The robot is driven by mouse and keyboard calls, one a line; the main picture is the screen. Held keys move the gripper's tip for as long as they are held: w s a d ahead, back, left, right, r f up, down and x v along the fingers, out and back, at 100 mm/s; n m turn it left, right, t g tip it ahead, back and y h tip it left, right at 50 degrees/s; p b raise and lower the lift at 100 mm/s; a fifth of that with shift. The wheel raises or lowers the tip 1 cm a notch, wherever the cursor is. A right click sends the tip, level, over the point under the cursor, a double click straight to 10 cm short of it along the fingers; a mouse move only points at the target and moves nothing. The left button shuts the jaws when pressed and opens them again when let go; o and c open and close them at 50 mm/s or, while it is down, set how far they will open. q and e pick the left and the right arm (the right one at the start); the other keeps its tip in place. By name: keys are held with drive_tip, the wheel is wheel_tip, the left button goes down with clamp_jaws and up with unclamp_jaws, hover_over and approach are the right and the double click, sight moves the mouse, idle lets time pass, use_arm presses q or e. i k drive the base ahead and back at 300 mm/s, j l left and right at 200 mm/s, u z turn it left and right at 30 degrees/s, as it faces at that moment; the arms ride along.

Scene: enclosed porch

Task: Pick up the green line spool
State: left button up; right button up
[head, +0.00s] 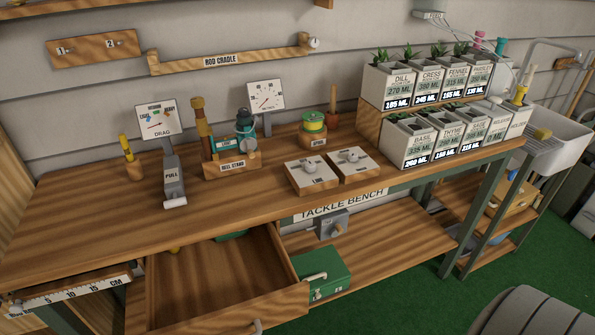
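The green line spool (313,120) has a yellow top. It sits upright on a small labelled wooden holder (312,139) on the tackle bench (250,205), toward the back and near the middle. The label on the holder is too small to read surely. Neither of my grippers shows in the head view, so nothing is seen touching the spool.
Two white control boxes (311,175) stand in front of the spool.

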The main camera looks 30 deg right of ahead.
sight(311, 124)
drive_tip(key=z, duration=1.15)
drive_tip(key=i+l+u, duration=0.1)
drive_tip(key=l, duration=0.3)
drive_tip(key=i+l+u, duration=0.15)
drive_tip(key=l, duration=0.25)
drive_tip(key=i+l+u, duration=0.1)
drive_tip(key=l, duration=0.35)
drive_tip(key=i, duration=0.1)
